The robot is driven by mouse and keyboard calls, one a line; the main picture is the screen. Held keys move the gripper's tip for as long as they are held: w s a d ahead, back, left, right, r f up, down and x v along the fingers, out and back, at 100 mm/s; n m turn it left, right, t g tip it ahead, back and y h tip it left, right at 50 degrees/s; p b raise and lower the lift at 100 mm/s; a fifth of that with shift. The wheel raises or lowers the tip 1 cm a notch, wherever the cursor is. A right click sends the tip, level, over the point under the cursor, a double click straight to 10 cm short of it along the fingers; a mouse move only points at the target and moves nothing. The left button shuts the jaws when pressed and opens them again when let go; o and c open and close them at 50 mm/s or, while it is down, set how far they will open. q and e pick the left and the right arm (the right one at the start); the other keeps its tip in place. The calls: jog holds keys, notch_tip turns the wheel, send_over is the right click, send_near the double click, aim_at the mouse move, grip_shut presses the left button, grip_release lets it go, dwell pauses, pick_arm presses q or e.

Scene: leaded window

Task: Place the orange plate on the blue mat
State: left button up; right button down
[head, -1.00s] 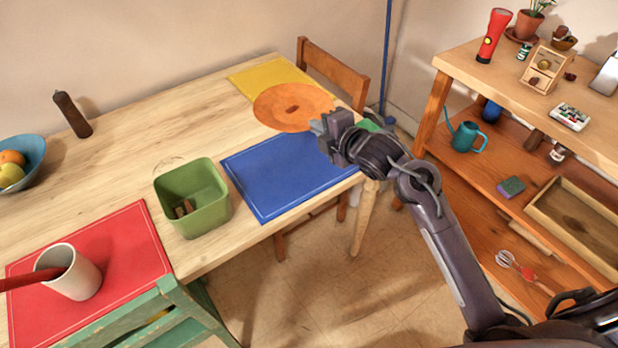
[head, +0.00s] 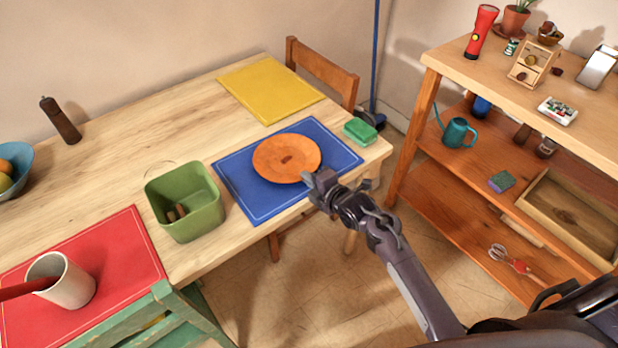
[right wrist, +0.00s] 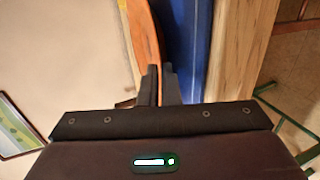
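The orange plate (head: 287,158) is over the middle of the blue mat (head: 255,205), inside its outline in the head view. It lies flat, at or just above the mat; I cannot tell whether it touches. My right gripper (head: 318,184) is at the plate's near right rim. In the right wrist view its fingers (right wrist: 161,86) are close together on the plate's rim (right wrist: 143,40), with the blue mat (right wrist: 186,45) beside them. My left gripper is not in view.
A green bin (head: 186,203) stands left of the mat, and a green sponge-like block (head: 360,131) sits by its right corner. A yellow mat (head: 268,90) lies empty behind. A red mat (head: 120,245) holds a white mug (head: 68,283). A wooden shelf (head: 440,180) stands right.

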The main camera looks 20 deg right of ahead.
jog(key=shift+f, duration=0.15)
jog(key=c, duration=1.9)
grip_release()
jog(key=shift+c, duration=0.2)
jog(key=shift+r, duration=0.3)
jog(key=shift+s+d, duration=0.1)
jog(key=shift+s, duration=0.25)
jog(key=v, duration=1.1)
jog(key=shift+s, duration=0.1)
